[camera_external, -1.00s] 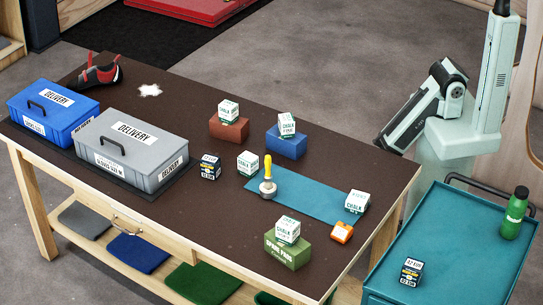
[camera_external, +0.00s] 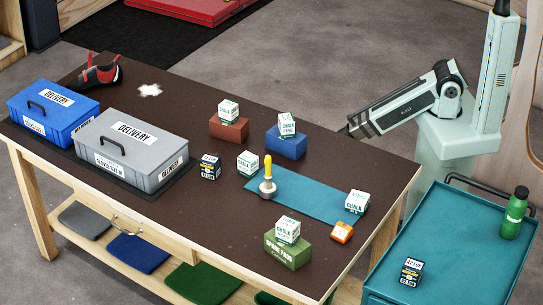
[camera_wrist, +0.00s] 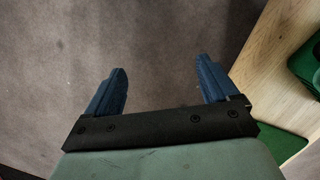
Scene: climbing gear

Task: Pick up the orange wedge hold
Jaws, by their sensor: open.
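The orange wedge hold (camera_external: 342,232) is a small orange block with a pale mark on top. It lies on the dark tabletop near the right front edge, just in front of a white chalk box (camera_external: 357,202). My gripper (camera_wrist: 162,82) is open and empty; its two blue fingers are spread over grey floor in the wrist view. In the external view my arm reaches left, its end near the table's far right edge, well behind the orange hold. The fingers are hard to make out there. The orange hold is not visible in the wrist view.
The dark table (camera_external: 200,225) holds a teal mat (camera_external: 305,195), a yellow-handled tool (camera_external: 267,178), a green block with a chalk box (camera_external: 287,250), and a blue block with another chalk box (camera_external: 288,145). A teal cart (camera_external: 460,240) stands to the right.

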